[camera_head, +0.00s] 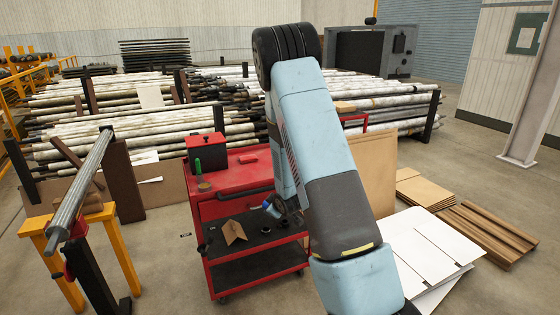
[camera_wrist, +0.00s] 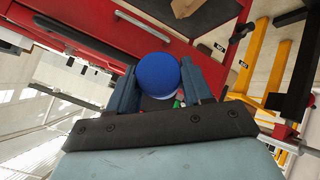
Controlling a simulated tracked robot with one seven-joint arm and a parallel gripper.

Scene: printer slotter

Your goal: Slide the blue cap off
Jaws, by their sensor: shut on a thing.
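The blue cap (camera_wrist: 158,76) is round and sits between the two fingers of my gripper (camera_wrist: 158,66) in the wrist view. The fingers press on its left and right sides. What lies under or behind the cap is mostly hidden; small green and red bits show below it. In the head view my arm comes down in front of the red cart, and my gripper (camera_head: 281,207) is largely hidden behind it. A small blue piece (camera_head: 270,208) shows at the gripper there, above the cart's dark shelf.
The red cart (camera_head: 232,179) carries a red box (camera_head: 207,148) and a green-handled tool (camera_head: 198,168). A folded brown piece (camera_head: 234,232) lies on its dark shelf. A grey roller (camera_head: 80,187) rests on yellow stands at left. White sheets (camera_head: 421,245) lie at right.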

